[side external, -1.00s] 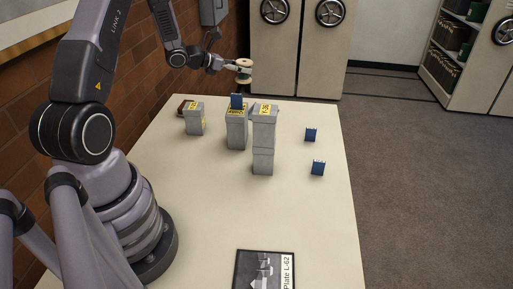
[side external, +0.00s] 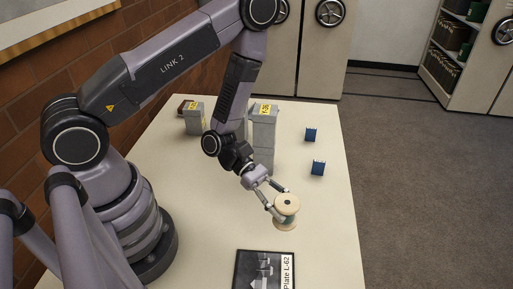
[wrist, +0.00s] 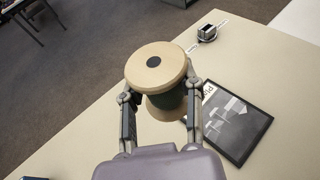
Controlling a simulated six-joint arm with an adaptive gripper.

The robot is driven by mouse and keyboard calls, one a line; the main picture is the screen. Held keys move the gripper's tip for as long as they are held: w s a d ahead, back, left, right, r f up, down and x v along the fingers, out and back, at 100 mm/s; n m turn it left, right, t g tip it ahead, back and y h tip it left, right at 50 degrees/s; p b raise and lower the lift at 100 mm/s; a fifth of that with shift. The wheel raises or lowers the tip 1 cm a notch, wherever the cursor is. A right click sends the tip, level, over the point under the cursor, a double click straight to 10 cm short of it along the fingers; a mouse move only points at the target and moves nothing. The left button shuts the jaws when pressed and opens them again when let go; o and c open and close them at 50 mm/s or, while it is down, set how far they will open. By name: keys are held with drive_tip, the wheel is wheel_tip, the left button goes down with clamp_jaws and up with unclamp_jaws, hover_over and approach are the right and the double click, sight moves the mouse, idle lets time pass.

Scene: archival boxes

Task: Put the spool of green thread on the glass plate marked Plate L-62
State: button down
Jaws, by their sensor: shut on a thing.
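The spool of green thread (side external: 286,212) has pale wooden ends and a dark green winding. My gripper (side external: 279,200) is shut on the spool and holds it upright, behind the glass plate in the side view. In the wrist view the spool (wrist: 158,80) sits between both fingers. The glass plate marked Plate L-62 (side external: 264,272) lies flat at the front of the table, with a dark border, a grey picture and a white label; the side view cuts off its near edge. In the wrist view the plate (wrist: 236,122) lies right of the spool, partly hidden by a finger.
Grey archival boxes stand at the back of the table: a short one (side external: 194,118), and a tall one (side external: 265,130) partly behind my arm. Two small blue things (side external: 311,134) stand to the right. A small dark object (wrist: 207,33) lies near the plate. The tabletop (side external: 325,225) right of the spool is clear.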

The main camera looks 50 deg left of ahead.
sight(263, 269)
drive_tip(key=s+f+m+g, duration=0.1)
drive_tip(key=s+f, duration=0.1)
drive_tip(key=s+d+f+g, duration=0.1)
drive_tip(key=s+f, duration=0.1)
drive_tip(key=s+d+f+m+g, duration=0.1)
drive_tip(key=s, duration=0.1)
drive_tip(key=shift+s+d+f+m, duration=0.2)
drive_tip(key=shift+s+f+m, duration=0.1)
drive_tip(key=shift+s+f, duration=0.1)
drive_tip(key=shift+f, duration=2.1)
drive_tip(key=c, duration=0.7)
unclamp_jaws()
drive_tip(key=shift+f, duration=0.15)
